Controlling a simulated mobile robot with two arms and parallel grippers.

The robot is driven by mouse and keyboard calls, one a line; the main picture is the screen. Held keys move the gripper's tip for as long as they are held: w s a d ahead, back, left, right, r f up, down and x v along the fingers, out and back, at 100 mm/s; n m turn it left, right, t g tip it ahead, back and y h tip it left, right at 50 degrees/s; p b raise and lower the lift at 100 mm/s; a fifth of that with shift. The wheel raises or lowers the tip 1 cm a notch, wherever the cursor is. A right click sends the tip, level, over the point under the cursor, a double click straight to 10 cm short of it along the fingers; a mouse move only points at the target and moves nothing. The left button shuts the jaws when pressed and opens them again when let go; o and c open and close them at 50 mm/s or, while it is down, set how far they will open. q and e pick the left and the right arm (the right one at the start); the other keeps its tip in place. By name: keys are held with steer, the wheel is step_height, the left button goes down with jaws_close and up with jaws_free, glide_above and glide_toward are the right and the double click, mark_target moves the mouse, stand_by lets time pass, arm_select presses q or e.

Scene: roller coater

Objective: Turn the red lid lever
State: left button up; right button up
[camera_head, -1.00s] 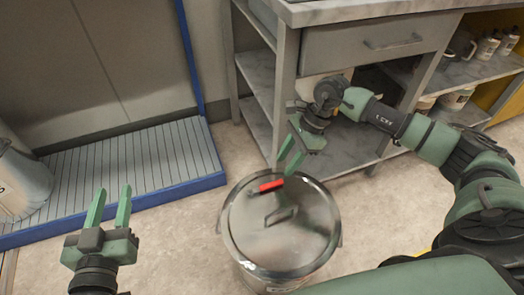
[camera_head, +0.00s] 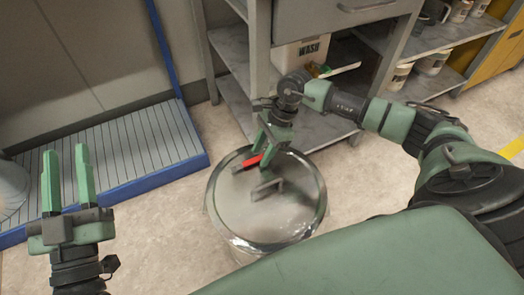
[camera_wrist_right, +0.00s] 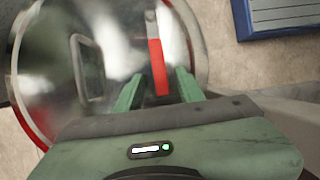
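A round metal pot with a shiny lid (camera_head: 265,215) stands on the floor. A red lever (camera_head: 250,161) lies at the lid's far edge; it also shows upright in the right wrist view (camera_wrist_right: 157,68). The lid has a bar handle (camera_head: 268,188) in its middle. My right gripper (camera_head: 263,151) is open at the lever's right end. In the right wrist view its two fingers (camera_wrist_right: 158,90) stand on either side of the lever's near end, with gaps visible. My left gripper (camera_head: 66,153) is open and empty, far left of the pot.
A grey metal workbench with shelves (camera_head: 240,98) stands behind the pot, holding a box marked WASH (camera_head: 300,52). A ribbed platform with a blue edge (camera_head: 120,165) lies at left. Bare floor (camera_head: 155,225) separates the platform and pot.

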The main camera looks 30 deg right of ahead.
jaws_close()
stand_by(1.3)
